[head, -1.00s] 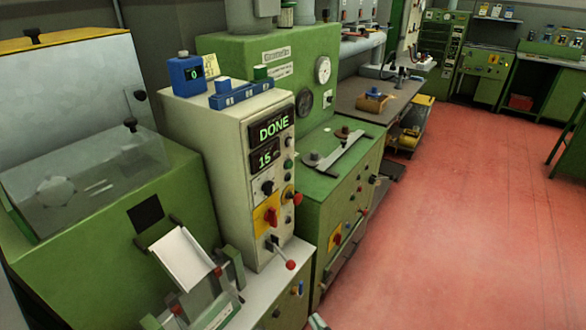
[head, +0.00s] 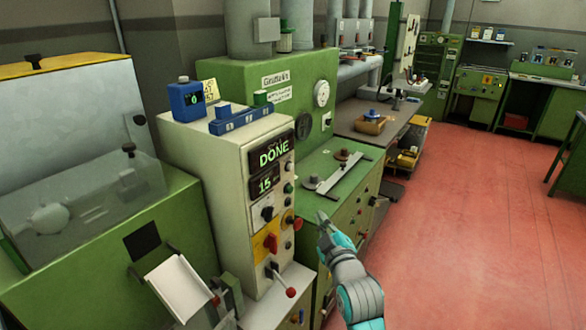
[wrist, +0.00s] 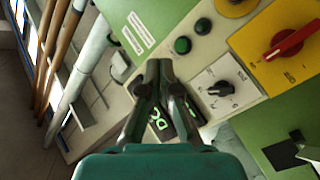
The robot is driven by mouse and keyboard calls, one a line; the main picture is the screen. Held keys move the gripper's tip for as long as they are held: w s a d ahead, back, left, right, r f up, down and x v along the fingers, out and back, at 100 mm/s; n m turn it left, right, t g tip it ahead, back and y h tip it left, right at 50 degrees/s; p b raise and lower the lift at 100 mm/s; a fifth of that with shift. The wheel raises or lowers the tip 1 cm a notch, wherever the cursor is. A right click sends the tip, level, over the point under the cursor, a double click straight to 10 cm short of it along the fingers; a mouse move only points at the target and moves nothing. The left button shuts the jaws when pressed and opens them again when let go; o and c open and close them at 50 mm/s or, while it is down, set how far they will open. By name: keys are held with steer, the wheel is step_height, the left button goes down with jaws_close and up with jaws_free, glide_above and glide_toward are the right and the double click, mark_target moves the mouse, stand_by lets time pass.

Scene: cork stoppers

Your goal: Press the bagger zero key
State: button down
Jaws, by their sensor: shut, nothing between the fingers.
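A cream control cabinet (head: 205,185) stands at centre left in the head view, with a display (head: 272,153) reading "DONE" and "15". Its front carries small round buttons, a black knob (head: 267,213) and a red switch (head: 271,243) on a yellow plate. No key marked zero is readable. My gripper (head: 322,218) is right of this front, shut and empty, apparently apart from it. In the wrist view my gripper (wrist: 160,66) covers part of the display (wrist: 158,122).
A green machine (head: 345,175) stands behind. The red floor (head: 450,240) at right is clear.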

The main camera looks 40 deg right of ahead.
mark_target(291, 167)
steer(key=w+d+r+h, duration=0.1)
steer(key=w+d+r, duration=0.2)
steer(key=d+r, duration=0.2)
step_height(291, 167, up, 2)
steer(key=shift+d+r+n, duration=0.15)
steer(key=shift+d+n, duration=0.1)
steer(key=shift+n, duration=0.05)
steer(key=shift+w, duration=0.2)
steer(key=w+a, duration=0.3)
steer(key=w, duration=0.5)
steer(key=shift+w, duration=0.25)
stand_by(1.2)
steer(key=shift+w+a, duration=0.1)
steer(key=shift+w, duration=0.1)
steer(key=shift+w+a, duration=0.15)
steer(key=shift+w, duration=0.25)
stand_by(0.9)
steer(key=shift+s+d, duration=0.25)
steer(key=shift+s, duration=0.6)
